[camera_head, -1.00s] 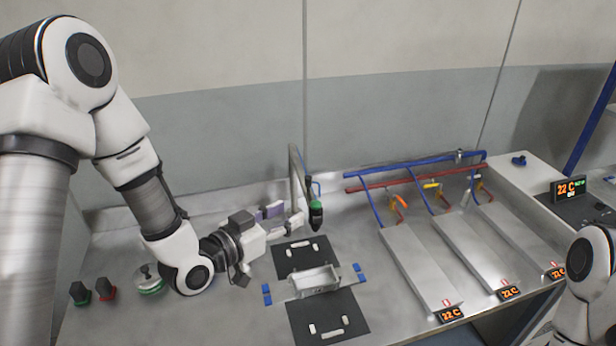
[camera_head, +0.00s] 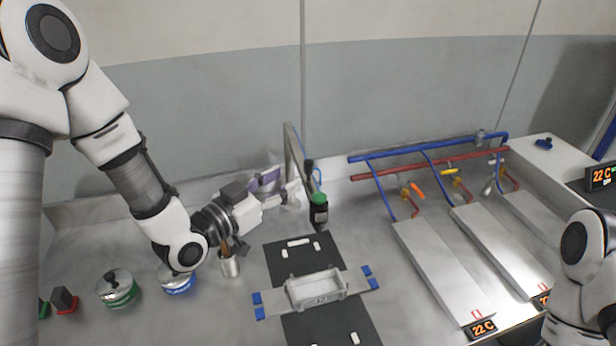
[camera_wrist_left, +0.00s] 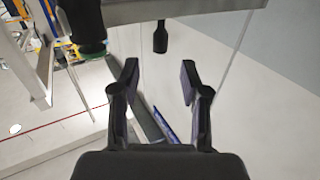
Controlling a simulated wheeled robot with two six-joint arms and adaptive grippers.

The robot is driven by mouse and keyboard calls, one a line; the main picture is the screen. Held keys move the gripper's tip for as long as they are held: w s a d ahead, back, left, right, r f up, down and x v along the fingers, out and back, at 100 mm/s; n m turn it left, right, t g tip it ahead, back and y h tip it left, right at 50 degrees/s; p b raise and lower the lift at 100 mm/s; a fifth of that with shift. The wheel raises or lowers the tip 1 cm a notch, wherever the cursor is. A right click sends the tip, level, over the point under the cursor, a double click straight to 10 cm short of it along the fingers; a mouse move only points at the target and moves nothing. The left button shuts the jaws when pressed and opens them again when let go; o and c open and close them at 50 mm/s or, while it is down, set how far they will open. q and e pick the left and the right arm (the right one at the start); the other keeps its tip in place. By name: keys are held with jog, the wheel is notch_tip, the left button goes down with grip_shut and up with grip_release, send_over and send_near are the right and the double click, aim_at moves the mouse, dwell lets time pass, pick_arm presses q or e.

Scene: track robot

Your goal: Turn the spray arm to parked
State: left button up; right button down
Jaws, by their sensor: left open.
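The spray arm (camera_head: 297,143) is a grey metal bar at the top of an upright post behind the black mats. A black handle hangs from it, and a black nozzle with a green band (camera_head: 319,208) hangs at its near end. My left gripper (camera_head: 283,190) is open and empty, just left of the nozzle. In the left wrist view, the open jaws (camera_wrist_left: 160,78) face the black handle (camera_wrist_left: 160,38), which hangs beyond the fingertips and between them. The bar (camera_wrist_left: 200,10) crosses the top there. My right gripper is outside the view.
A grey tray (camera_head: 316,290) with blue clips lies in front of the post on black mats. Long metal troughs (camera_head: 430,275) and blue and red pipes (camera_head: 420,160) stand to the right. A metal cup (camera_head: 230,265) and several coloured-based pots stand below my left arm.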

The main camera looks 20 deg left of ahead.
aim_at(305, 166)
pick_arm(q)
jog(key=p+x, duration=0.1)
jog(key=x, duration=0.2)
jog(key=p+x, duration=0.2)
jog(key=x, duration=0.2)
jog(key=shift+w+d+r, duration=0.2)
jog(key=shift+d, duration=0.1)
jog(key=shift+w+a+f, duration=0.15)
jog(key=shift+w+f, duration=0.05)
jog(key=shift+w, duration=0.1)
jog(key=shift+s+r, duration=0.1)
jog(key=shift+s, duration=0.05)
grip_shut()
